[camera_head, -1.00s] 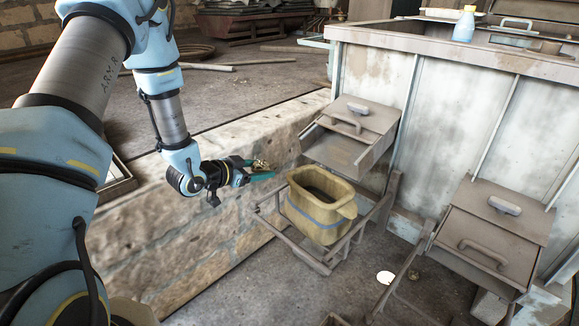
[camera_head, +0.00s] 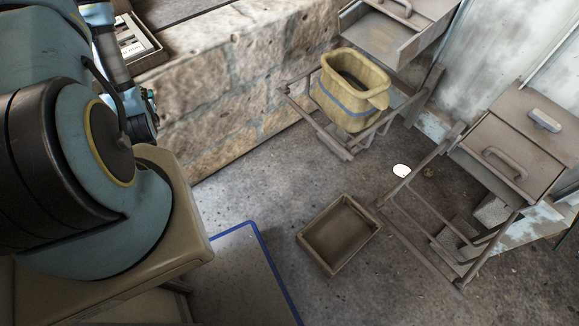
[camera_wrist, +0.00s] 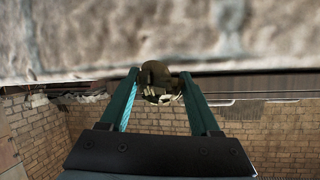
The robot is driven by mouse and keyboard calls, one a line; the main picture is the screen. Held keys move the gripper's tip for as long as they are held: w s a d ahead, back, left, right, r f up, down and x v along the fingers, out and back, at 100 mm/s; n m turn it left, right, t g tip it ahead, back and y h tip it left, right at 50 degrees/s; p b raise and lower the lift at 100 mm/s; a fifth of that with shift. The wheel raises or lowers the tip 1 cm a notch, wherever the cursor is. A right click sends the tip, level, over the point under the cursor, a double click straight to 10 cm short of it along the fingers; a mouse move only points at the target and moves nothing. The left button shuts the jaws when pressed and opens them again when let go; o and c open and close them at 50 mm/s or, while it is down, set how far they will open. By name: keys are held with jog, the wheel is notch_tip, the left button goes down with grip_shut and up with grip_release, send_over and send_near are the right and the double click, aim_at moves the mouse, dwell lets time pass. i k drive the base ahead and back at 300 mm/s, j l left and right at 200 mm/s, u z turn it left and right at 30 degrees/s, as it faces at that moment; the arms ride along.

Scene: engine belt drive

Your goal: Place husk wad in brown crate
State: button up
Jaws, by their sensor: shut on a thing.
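In the wrist view, my gripper (camera_wrist: 160,86) has its two teal fingers shut on the husk wad (camera_wrist: 157,72), a small dark olive-brown clump with pale bits, held between the fingertips. In the head view, the gripper is mostly hidden behind my arm at the left, and the wad cannot be made out there. The brown crate (camera_head: 338,238), a shallow open rectangular box, lies on the floor at the lower middle of the head view. Its inside looks empty. My gripper is well to the left of the crate and apart from it.
A yellow tub (camera_head: 345,108) with a blue band stands in a metal frame above the crate. Metal rails (camera_head: 425,215) lie close to the crate's right. A blue-edged panel (camera_head: 245,275) is at its left. A stone wall (camera_head: 235,85) runs behind.

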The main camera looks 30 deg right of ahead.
aim_at(322, 248)
jog(key=k+l+u, duration=0.2)
jog(key=u, duration=0.2)
jog(key=k+l+u, duration=0.2)
jog(key=u, duration=0.2)
jog(key=k+l+u, duration=0.2)
jog(key=k, duration=0.7)
jog(key=k+l+u, duration=0.2)
jog(key=k, duration=0.65)
